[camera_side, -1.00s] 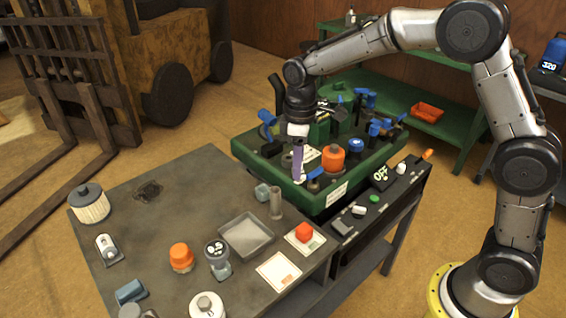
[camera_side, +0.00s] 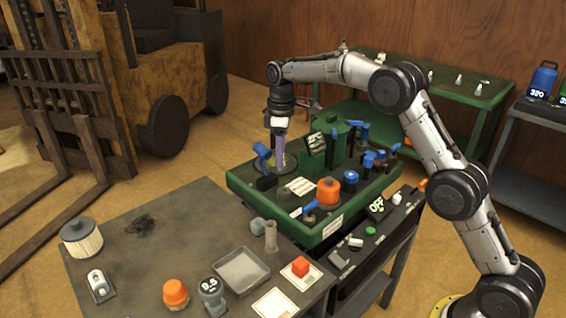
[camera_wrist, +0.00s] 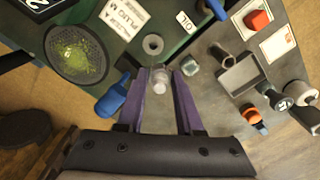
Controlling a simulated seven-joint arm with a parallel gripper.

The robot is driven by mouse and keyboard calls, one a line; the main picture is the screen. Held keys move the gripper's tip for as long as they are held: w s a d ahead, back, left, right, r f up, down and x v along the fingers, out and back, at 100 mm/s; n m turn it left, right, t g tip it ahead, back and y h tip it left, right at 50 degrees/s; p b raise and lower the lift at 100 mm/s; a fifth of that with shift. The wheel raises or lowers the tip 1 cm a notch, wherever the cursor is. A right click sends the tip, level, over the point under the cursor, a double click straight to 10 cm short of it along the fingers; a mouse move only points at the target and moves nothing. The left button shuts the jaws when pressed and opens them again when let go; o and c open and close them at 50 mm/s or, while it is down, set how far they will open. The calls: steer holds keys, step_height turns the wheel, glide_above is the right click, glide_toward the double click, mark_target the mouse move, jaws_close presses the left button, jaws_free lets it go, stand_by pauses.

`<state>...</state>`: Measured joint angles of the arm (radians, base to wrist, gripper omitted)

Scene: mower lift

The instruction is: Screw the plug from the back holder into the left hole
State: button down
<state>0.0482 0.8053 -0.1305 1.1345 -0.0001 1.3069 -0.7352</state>
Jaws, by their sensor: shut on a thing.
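My gripper (camera_side: 279,158) has purple fingers and is over the left part of the green machine deck (camera_side: 240,185) in the side view. The plug cannot be made out in the side view. A round dark mesh opening with a yellow-green patch (camera_wrist: 78,54) lies left of the plug in the wrist view. I cannot tell which holder or hole is the one named, or whether the plug touches anything.
A blue handle (camera_wrist: 112,98) is close to the left finger in the wrist view. An orange cap (camera_side: 329,190), a blue cap (camera_side: 351,177) and blue levers (camera_side: 374,160) stand on the deck. The grey table (camera_side: 150,260) in front holds several loose parts.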

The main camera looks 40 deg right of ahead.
steer(key=shift+w+d+f, duration=0.1)
steer(key=shift+d+f, duration=0.2)
steer(key=shift+f, duration=0.95)
steer(key=shift+w+d+f, duration=0.1)
steer(key=shift+d+f, duration=0.2)
steer(key=shift+f, duration=1)
steer(key=shift+w+d+f, duration=0.1)
steer(key=shift+d+f, duration=0.2)
steer(key=shift+f, duration=0.95)
steer(key=shift+s+f, duration=0.1)
steer(key=shift+f, duration=0.2)
steer(key=shift+f, duration=1.2)
steer(key=c, duration=1.2)
jaws_free()
jaws_close()
